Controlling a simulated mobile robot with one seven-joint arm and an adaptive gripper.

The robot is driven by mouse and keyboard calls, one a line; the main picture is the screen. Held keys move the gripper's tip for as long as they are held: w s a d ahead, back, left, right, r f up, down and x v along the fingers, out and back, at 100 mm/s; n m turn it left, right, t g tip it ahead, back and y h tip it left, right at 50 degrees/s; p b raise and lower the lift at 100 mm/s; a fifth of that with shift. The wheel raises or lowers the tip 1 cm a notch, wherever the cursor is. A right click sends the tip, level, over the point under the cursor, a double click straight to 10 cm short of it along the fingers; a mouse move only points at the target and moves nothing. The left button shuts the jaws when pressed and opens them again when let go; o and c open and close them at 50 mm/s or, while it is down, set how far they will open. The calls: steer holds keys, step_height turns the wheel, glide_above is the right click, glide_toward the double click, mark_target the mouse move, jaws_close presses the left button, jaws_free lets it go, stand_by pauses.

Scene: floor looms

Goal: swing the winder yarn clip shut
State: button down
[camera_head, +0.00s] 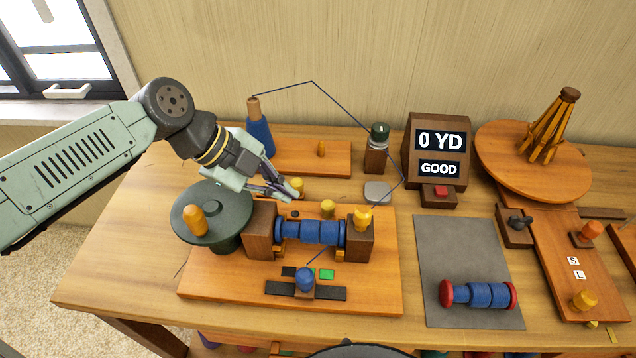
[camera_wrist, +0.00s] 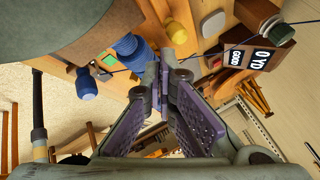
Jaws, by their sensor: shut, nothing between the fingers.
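The winder stands on a wooden board (camera_head: 215,285) on the table. A blue bobbin (camera_head: 310,232) lies between its two brown blocks, with a yellow knob (camera_head: 328,207) behind it and a yellow piece (camera_head: 363,217) on the right block. A blue knob (camera_head: 305,279) sits in front on black strips beside a green patch (camera_head: 327,274); it also shows in the wrist view (camera_wrist: 85,84). I cannot tell for certain which piece is the yarn clip.
A dark green wheel with an orange handle (camera_head: 195,221) stands left of the winder. Thin yarn runs from a blue cone (camera_head: 259,136) overhead to the right. A display (camera_head: 438,150) reads 0 YD, GOOD. A grey mat (camera_head: 445,250) carries another blue bobbin (camera_head: 480,295).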

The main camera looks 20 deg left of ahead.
mark_target(328, 210)
steer(key=b+x, duration=0.3)
steer(key=x, duration=0.5)
steer(key=shift+d+f+b, duration=0.1)
steer(key=shift+f+b, duration=0.2)
steer(key=shift+w+d+f, duration=0.2)
steer(key=shift+d+f, duration=0.15)
steer(key=shift+d, duration=0.05)
